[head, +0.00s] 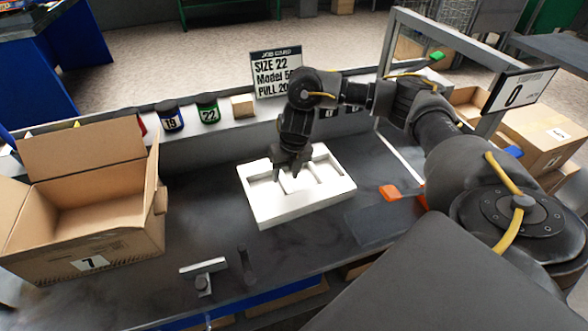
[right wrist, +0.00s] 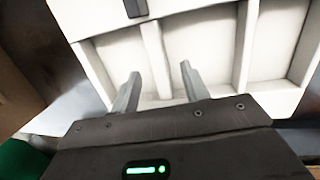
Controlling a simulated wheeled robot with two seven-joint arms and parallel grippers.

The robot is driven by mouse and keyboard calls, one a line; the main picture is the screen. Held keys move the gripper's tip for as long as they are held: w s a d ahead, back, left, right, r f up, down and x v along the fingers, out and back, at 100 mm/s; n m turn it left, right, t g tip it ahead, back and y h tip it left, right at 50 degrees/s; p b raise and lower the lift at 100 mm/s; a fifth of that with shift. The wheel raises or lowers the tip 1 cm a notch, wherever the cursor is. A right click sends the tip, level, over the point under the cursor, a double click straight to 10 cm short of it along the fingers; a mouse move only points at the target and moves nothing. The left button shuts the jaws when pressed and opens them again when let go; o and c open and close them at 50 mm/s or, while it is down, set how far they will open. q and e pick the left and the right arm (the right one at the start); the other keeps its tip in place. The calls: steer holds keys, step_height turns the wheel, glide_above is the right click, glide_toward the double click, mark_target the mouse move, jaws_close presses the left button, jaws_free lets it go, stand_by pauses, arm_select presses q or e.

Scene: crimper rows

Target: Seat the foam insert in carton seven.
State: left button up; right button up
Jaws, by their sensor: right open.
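The white foam insert (head: 298,205) lies flat on the dark bench in the middle of the head view, with its compartments facing up. It also fills much of the right wrist view (right wrist: 197,50). My right gripper (head: 288,172) is open over the insert's back-left part, fingers pointing down. In the right wrist view its two fingers (right wrist: 160,88) stand apart near a divider wall; I cannot tell whether they touch it. Carton seven (head: 60,254), a brown box with a "7" label, stands open and looks empty at the left. My left gripper is not in view.
A sign (head: 276,75) and several numbered pots, such as the green pot (head: 208,113), line the back ledge. An orange item (head: 390,193) lies right of the insert. A small metal fixture (head: 203,276) is at the front edge. Bench between carton and insert is clear.

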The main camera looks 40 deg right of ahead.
steer(key=shift+w+a+f+b, duration=0.1)
steer(key=shift+f+b, duration=0.05)
steer(key=shift+f, duration=0.5)
steer(key=shift+w+f+b, duration=0.1)
steer(key=shift+f+b, duration=0.05)
steer(key=shift+f, duration=0.55)
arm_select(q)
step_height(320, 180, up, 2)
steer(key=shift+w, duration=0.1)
arm_select(e)
jaws_close()
